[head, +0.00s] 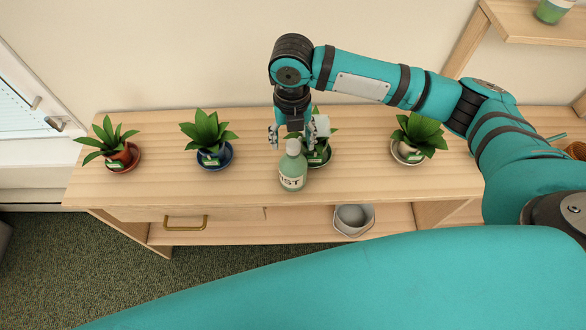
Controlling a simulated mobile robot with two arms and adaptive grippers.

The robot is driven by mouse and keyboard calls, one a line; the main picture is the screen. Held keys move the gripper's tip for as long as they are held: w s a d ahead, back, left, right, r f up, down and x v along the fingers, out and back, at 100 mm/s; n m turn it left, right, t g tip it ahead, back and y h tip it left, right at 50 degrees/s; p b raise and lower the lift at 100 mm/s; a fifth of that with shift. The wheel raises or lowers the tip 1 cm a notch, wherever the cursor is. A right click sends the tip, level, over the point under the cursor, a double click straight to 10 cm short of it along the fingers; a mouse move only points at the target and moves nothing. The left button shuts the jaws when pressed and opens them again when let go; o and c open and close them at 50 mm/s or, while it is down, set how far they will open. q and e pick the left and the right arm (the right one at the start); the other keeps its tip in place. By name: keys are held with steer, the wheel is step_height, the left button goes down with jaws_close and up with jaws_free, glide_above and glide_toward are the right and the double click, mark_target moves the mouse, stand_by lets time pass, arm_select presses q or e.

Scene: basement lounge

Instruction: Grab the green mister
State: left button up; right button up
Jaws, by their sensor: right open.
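The green mister (293,172), a pale green bottle with a white label and a light cap, stands upright near the front edge of the wooden cabinet top (255,187). My right gripper (291,138) points down with its fingers apart, one on each side of the mister's top in the picture. It is open, and I cannot tell whether either finger touches the bottle. A pale block shows beside the right finger; what it belongs to is unclear. My left gripper is not in view.
A potted plant in a green pot (319,153) stands just right of the mister, partly hidden. Other plants stand in red (121,156), blue (214,157) and cream (407,152) pots. A grey bowl (354,218) sits on the lower shelf.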

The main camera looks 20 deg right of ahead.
mark_target(293, 168)
steer(key=shift+s+f+p, duration=0.15)
steer(key=shift+f+p, duration=0.05)
steer(key=shift+f, duration=0.75)
steer(key=shift+s+f+p, duration=0.1)
steer(key=shift+f+p, duration=0.1)
steer(key=shift+f, duration=0.7)
jaws_close()
